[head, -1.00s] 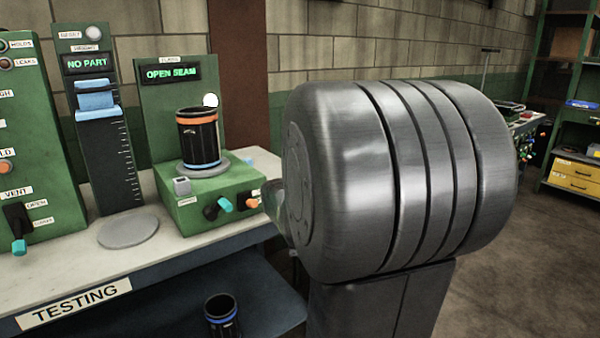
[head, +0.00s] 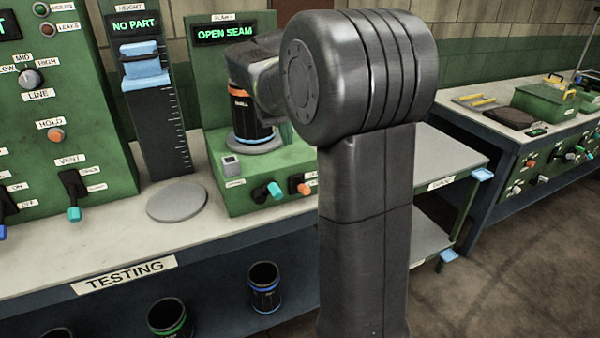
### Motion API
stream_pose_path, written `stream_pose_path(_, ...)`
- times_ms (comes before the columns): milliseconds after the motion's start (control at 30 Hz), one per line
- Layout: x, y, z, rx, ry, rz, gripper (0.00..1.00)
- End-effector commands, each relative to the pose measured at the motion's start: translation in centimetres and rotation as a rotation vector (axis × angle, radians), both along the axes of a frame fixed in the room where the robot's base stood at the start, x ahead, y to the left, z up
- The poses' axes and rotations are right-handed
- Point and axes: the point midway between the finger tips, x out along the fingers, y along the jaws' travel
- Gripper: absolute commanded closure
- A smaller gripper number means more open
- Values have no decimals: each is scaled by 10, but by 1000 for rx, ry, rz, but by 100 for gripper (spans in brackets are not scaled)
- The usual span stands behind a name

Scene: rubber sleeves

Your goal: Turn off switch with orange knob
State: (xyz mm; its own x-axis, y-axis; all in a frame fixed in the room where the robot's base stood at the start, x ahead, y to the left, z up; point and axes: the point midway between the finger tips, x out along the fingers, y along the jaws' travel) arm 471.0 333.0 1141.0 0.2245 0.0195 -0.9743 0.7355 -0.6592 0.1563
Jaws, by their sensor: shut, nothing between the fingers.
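A black can (head: 252,122) with orange and blue bands stands on the station's round plate, under the lit "OPEN SEAM" display (head: 224,32).
A height gauge (head: 150,100) reading "NO PART" and a green panel (head: 60,110) with another orange knob, labelled HOLD (head: 56,135), stand at left. Banded cans (head: 264,288) are on the shelf below. Another bench (head: 520,150) with switches is at right.

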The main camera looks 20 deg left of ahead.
Motion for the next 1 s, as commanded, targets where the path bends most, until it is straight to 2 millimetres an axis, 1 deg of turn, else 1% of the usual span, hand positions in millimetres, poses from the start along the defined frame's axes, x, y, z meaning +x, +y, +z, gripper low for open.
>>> stream_pose_path(167, 1, 0, -4, -1, 1, -1, 100)
stream_pose_path(267, 3, 0, -14, -2, 2, -1, 100)
stream_pose_path(367, 7, 0, -31, -3, 3, -3, 100)
stream_pose_path(500, 14, 0, -61, -5, 5, -3, 100)
stream_pose_path(700, 23, 1, -100, -2, 3, -2, 100)
stream_pose_path(833, 26, -11, -116, -2, 3, -5, 100)
stream_pose_path(1000, 28, -18, -129, 0, 1, -2, 100)
